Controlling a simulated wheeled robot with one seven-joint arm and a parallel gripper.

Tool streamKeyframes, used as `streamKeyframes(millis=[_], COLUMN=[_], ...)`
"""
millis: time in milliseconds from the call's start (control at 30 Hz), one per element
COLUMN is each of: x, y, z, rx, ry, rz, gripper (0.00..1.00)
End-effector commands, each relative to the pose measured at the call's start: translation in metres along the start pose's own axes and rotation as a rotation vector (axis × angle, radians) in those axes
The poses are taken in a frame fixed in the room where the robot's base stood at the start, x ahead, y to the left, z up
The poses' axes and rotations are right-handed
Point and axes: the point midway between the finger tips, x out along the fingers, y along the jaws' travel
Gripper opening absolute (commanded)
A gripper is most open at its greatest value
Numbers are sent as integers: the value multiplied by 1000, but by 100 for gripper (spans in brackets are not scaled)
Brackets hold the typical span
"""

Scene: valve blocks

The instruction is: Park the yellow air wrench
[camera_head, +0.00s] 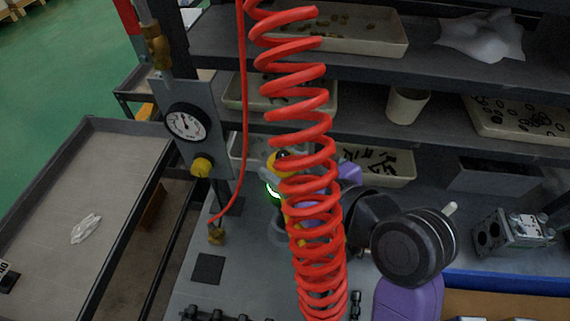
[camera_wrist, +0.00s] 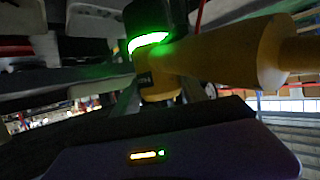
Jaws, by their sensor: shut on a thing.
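The yellow air wrench (camera_wrist: 225,55) crosses the upper right of the wrist view, with a thick yellow barrel and a shorter yellow part below. In the head view only bits of the wrench (camera_head: 279,160) show behind the red coiled hose (camera_head: 318,215). My gripper (camera_wrist: 160,84) is shut on the wrench; its fingertips are mostly hidden by the wrench and by my dark and purple wrist parts. A black part with a glowing green ring (camera_wrist: 148,41) is close beside the wrench. The coil hides the wrench's lower end, so I cannot tell what it touches.
A panel with a pressure gauge (camera_head: 186,123) and a yellow knob stands left of the coil. A grey valve block (camera_head: 512,233) sits on the bench at right. Shelves with bins (camera_head: 340,30) are behind. A grey cart (camera_head: 75,190) stands at left. A dark square (camera_head: 208,269) marks the bench.

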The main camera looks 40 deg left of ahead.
Motion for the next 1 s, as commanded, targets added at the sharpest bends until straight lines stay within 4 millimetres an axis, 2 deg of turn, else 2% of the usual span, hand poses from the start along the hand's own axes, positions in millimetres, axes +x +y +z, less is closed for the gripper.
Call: streamKeyframes(millis=[500,1000], x=[-3,10], y=[0,0], z=[-3,28], rx=[-3,-4], ry=[6,5], rz=[0,0], gripper=[0,0])
